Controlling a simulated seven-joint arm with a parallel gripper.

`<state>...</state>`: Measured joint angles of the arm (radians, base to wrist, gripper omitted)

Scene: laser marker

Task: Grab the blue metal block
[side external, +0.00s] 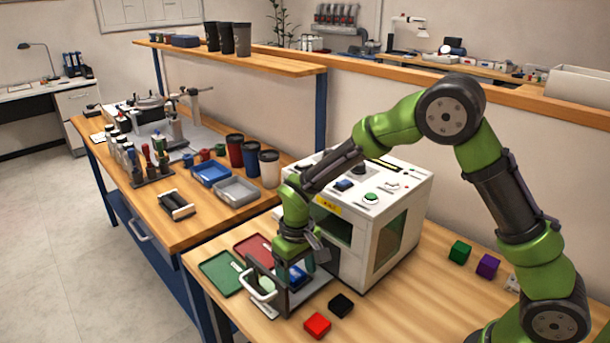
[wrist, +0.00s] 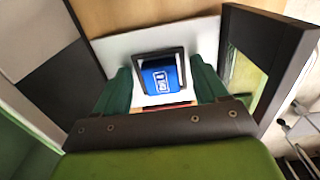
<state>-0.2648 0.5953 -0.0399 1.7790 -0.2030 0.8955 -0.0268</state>
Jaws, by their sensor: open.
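The blue metal block (wrist: 158,76) sits in a dark square holder (wrist: 181,62) on a white plate (wrist: 207,38) in the wrist view. Its top carries a white mark. My gripper (wrist: 160,68) is open, with one green finger on each side of the block and holder. I cannot tell whether the fingers touch anything. In the side external view, my gripper (side external: 296,266) is low in front of the white laser marker (side external: 385,232). Only a bit of blue shows there between the fingers and the dark frame, so the block is mostly hidden.
A dark door frame with a pale handle (side external: 262,284) stands close around my gripper. Green (side external: 221,272) and red (side external: 258,248) trays lie to the left. Red (side external: 317,325) and black (side external: 341,305) blocks lie in front. Green (side external: 460,251) and purple (side external: 488,265) blocks lie right.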

